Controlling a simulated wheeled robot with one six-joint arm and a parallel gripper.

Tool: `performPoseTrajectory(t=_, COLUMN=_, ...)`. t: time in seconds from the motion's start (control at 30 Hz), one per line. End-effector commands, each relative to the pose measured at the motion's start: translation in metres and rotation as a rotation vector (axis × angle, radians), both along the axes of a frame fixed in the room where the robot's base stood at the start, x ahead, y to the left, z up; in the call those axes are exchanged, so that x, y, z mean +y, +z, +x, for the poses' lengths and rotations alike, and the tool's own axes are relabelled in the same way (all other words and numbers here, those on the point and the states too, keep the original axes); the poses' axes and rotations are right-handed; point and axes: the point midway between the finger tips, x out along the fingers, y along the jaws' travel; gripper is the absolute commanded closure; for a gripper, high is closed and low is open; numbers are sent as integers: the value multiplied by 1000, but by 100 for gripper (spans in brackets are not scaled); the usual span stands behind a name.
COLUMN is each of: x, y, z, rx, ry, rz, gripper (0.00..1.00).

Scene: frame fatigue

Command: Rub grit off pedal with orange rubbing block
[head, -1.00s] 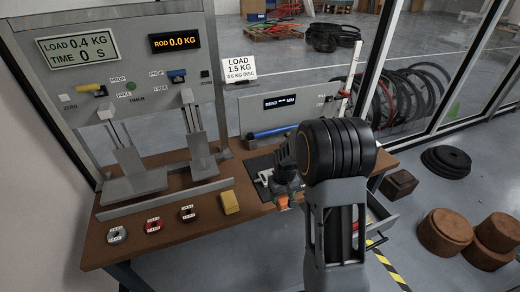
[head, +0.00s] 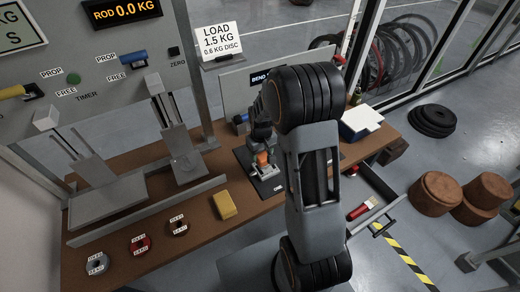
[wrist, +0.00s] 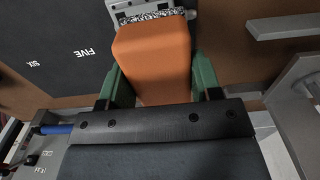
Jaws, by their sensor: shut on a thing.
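My gripper (wrist: 160,78) has green fingers shut on the orange rubbing block (wrist: 152,55). In the head view my gripper (head: 262,145) points down over the dark mat, with the orange block (head: 263,158) at its tip. In the wrist view, the block's far end meets or nearly meets a speckled black-and-white strip (wrist: 150,16) on a grey metal piece (wrist: 138,4), which looks like the gritty pedal. I cannot tell whether they touch. In the head view the pedal is small and partly hidden by my gripper.
A dark mat (wrist: 60,45) marked FIVE and SIX lies under the grey piece. A yellow block (head: 223,206) and several labelled discs lie along the bench's front. A white-topped box (head: 360,120) stands at right. A red-handled brush (head: 360,211) lies in a low drawer.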

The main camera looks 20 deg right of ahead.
Motion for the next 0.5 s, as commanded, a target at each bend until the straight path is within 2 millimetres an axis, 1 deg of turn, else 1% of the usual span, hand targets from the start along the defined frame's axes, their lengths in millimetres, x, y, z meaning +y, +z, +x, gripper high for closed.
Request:
performPoseTrajectory(t=0.03, x=-1, y=-8, z=0, rx=1, ry=-1, rz=0, gripper=61)
performPoseTrajectory(t=0.5, x=-3, y=-51, z=0, rx=0, ry=-7, rz=0, gripper=61)
